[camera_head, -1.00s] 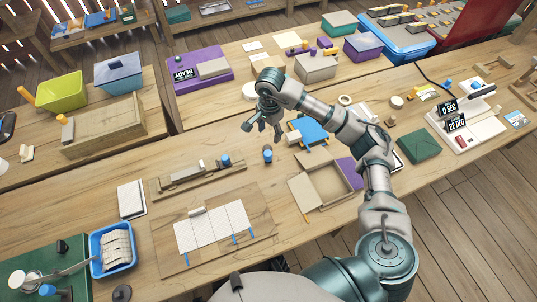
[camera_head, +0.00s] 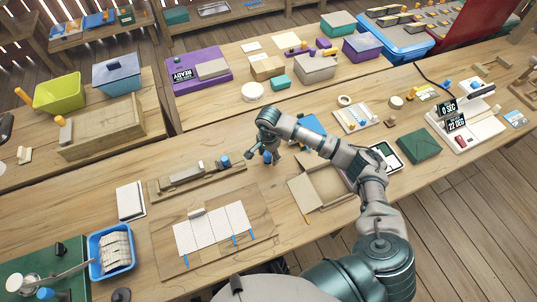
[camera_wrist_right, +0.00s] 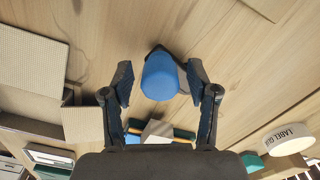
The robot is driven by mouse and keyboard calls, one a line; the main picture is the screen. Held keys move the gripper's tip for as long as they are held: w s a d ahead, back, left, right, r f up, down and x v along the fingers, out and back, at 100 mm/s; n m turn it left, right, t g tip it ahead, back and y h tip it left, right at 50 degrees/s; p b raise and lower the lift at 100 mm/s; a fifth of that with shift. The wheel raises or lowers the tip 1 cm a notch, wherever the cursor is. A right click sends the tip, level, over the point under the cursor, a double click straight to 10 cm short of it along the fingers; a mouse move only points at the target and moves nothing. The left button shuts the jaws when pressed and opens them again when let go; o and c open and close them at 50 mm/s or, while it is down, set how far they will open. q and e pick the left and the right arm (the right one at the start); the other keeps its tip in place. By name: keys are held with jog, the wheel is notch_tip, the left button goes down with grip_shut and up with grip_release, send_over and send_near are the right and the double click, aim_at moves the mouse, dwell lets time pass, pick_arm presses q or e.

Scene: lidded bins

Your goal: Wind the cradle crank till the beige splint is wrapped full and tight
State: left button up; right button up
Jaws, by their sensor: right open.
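My right gripper (camera_head: 264,153) is open, pointing down over the bench just right of the long wooden cradle (camera_head: 240,180). In the right wrist view its fingers (camera_wrist_right: 159,70) stand on either side of a blue knob (camera_wrist_right: 160,77) with a dark part behind it, apart from it. In the head view the knob (camera_head: 267,157) is mostly hidden by the gripper. It looks like the crank handle, but its link to the cradle is unclear. A pale beige piece (camera_head: 187,172), perhaps the splint, lies in the cradle; its wrapping is too small to judge. My left gripper is out of view.
A board with white sheets (camera_head: 260,232) lies in front of the cradle. An open cardboard box (camera_head: 304,202) stands to the right. A blue tray (camera_head: 93,251) holds pale rolls at lower left. Bare bench lies behind the cradle.

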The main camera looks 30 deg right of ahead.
jog(key=shift+a+r, duration=0.1)
jog(key=shift+a, duration=0.05)
grip_shut()
jog(key=shift+a+m, duration=0.1)
jog(key=shift+m, duration=0.2)
